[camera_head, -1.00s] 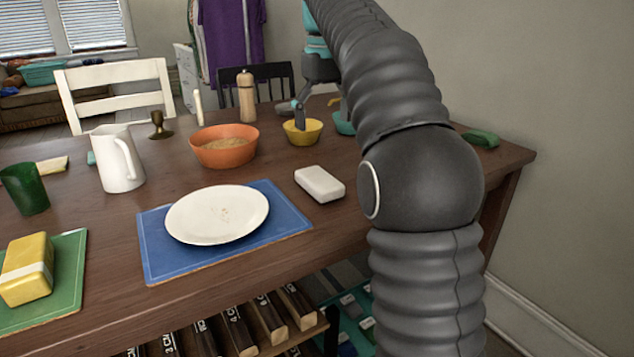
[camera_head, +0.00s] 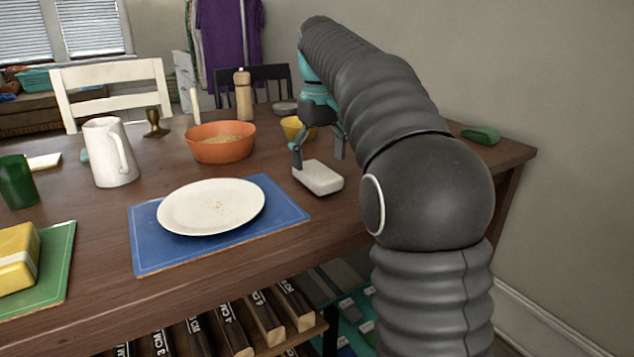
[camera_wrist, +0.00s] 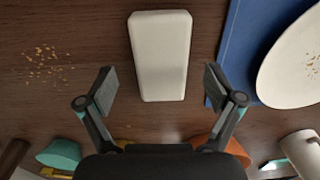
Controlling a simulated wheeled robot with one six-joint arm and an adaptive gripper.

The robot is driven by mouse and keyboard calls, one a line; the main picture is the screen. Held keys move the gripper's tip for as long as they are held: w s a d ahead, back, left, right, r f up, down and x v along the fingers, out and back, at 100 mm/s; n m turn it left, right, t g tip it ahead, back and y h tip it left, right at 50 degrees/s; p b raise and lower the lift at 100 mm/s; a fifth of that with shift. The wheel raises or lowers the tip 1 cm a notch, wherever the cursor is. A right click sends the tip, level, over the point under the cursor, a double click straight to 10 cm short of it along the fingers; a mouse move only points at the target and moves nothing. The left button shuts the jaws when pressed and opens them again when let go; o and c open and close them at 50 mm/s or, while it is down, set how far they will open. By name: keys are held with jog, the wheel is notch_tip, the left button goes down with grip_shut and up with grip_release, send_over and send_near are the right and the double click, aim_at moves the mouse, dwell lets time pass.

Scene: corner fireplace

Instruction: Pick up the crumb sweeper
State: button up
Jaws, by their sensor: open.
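A white, rounded, oblong block, which I take to be the crumb sweeper (camera_head: 319,179), lies flat on the wooden table to the right of the blue placemat. My gripper (camera_head: 318,158) is open and empty, pointing down at the block's far end. In the wrist view the sweeper (camera_wrist: 160,50) lies lengthwise between the lines of my two spread fingers (camera_wrist: 159,78), with a gap on each side. The fingers do not appear to touch it. Their exact height above the table is hard to tell.
A white plate (camera_head: 185,212) with crumbs rests on the blue placemat (camera_head: 150,262) close by. Crumbs (camera_wrist: 45,62) lie on the bare table on the sweeper's other side. An orange bowl (camera_head: 220,151) and a yellow bowl (camera_head: 291,125) stand behind. A green object (camera_head: 480,134) lies far right.

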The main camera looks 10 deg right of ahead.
aim_at(318, 171)
notch_tip(318, 171, down, 3)
jog(key=shift+f+b, duration=0.2)
jog(key=shift+b, duration=0.15)
jog(key=shift+a, duration=0.1)
jog(key=c, duration=1.3)
jog(key=shift+r, duration=0.55)
notch_tip(318, 171, up, 4)
jog(key=shift+f+p, duration=0.15)
jog(key=shift+p, duration=0.75)
jog(key=s+d+r, duration=0.6)
jog(key=s+d, duration=0.2)
jog(key=shift+s+r+p, duration=0.15)
jog(key=shift+s+p, duration=0.1)
jog(key=shift+p, duration=0.05)
